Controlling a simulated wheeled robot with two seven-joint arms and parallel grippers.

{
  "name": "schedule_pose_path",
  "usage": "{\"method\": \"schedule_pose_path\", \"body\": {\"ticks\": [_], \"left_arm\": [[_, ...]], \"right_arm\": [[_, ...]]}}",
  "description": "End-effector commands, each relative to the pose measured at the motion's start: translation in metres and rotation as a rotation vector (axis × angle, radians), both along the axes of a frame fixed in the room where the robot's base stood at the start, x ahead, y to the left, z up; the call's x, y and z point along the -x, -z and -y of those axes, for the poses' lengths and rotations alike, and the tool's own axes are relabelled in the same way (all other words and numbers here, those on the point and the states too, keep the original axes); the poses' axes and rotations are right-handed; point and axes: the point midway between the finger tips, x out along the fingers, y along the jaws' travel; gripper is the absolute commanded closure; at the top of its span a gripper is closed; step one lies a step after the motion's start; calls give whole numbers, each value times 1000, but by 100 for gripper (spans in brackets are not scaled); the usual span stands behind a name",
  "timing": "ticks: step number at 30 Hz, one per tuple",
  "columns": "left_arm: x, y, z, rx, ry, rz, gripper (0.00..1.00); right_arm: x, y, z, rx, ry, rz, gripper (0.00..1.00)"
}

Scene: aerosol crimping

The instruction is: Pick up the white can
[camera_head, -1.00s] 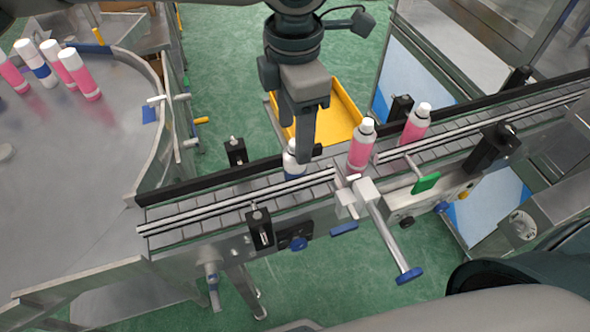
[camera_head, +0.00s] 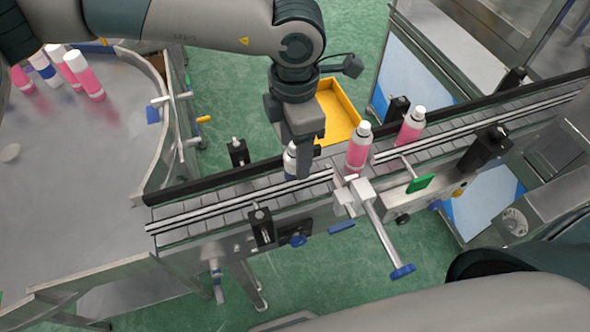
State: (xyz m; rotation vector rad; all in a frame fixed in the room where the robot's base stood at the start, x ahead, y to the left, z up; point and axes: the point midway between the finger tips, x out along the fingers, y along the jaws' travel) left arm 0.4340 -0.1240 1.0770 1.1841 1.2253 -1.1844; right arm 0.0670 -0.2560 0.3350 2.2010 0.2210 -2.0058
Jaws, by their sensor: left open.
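The white can (camera_head: 289,160) with a dark blue band stands upright on the conveyor (camera_head: 230,195), partly hidden behind a gripper finger. My left gripper (camera_head: 297,170) points down over the conveyor, its fingers at the can. It is open; I cannot tell whether a finger touches the can. Two pink cans, a nearer one (camera_head: 359,148) and a farther one (camera_head: 410,126), stand on the conveyor to the right. My right gripper is not in view.
A round metal table (camera_head: 95,150) at the left holds several pink cans and a white-and-blue can (camera_head: 44,68). A yellow bin (camera_head: 338,112) sits behind the conveyor. Guide rails, black brackets and a blue-ended rod (camera_head: 388,245) line the belt.

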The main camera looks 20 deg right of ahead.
Motion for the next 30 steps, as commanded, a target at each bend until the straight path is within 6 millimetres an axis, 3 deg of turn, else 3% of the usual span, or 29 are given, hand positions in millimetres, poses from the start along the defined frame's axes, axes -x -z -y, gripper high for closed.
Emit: {"method": "schedule_pose_path", "body": {"ticks": [5, 9, 12, 23, 30], "left_arm": [[0, 0, 0, 0, 0, 0, 46], [0, 0, 0, 0, 0, 0, 79], [0, 0, 0, 0, 0, 0, 99], [-1, -5, 0, 1, -1, 2, 99], [-2, -32, 0, 2, -3, 4, 99]], "right_arm": [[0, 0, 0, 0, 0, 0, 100], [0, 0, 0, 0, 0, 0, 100], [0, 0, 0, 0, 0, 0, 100], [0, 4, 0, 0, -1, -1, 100], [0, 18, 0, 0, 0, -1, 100]]}}
